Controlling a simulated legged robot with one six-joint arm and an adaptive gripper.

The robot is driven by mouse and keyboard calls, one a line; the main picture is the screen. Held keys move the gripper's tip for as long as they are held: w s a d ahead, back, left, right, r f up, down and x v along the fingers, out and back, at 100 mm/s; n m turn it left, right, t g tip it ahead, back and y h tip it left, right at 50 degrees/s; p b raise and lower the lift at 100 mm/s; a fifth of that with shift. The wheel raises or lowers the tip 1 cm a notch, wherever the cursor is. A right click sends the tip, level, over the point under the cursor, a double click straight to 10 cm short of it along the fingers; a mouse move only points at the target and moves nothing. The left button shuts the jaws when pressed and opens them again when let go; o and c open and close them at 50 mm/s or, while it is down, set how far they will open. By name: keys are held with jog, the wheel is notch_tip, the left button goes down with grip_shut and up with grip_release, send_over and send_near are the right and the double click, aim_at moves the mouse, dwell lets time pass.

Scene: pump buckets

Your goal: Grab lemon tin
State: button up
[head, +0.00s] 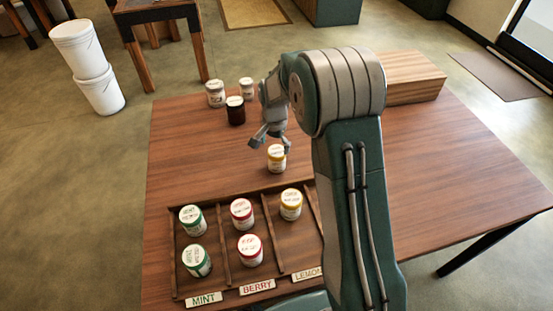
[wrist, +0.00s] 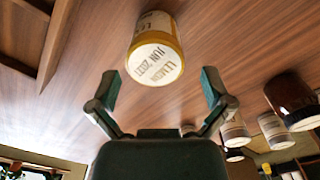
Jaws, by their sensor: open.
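A lemon tin (head: 276,161) with a white lid and yellow band stands on the table behind the tray. In the wrist view the lemon tin (wrist: 155,50) shows its lid lettering "LEMON" and lies beyond the fingertips, roughly centred between them. My gripper (head: 269,143) is open and empty, just behind and above this tin in the head view. Its two spread fingers also show in the wrist view (wrist: 158,82), with a gap to the tin. A second yellow-banded tin (head: 291,208) stands in the tray's LEMON compartment.
The wooden tray (head: 224,238) holds two green-banded tins (head: 192,222) under MINT and two red-banded tins (head: 242,217) under BERRY. A dark jar (head: 235,114) and two pale tins (head: 215,97) stand at the back left. A wooden box (head: 412,80) is at the back right.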

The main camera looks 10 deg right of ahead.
aim_at(277, 160)
jog(key=shift+a+f, duration=0.1)
jog(key=shift+f, duration=0.65)
jog(key=f, duration=0.2)
jog(key=d+f, duration=0.1)
jog(key=f, duration=0.2)
jog(key=shift+s+a, duration=0.1)
jog(key=c, duration=1)
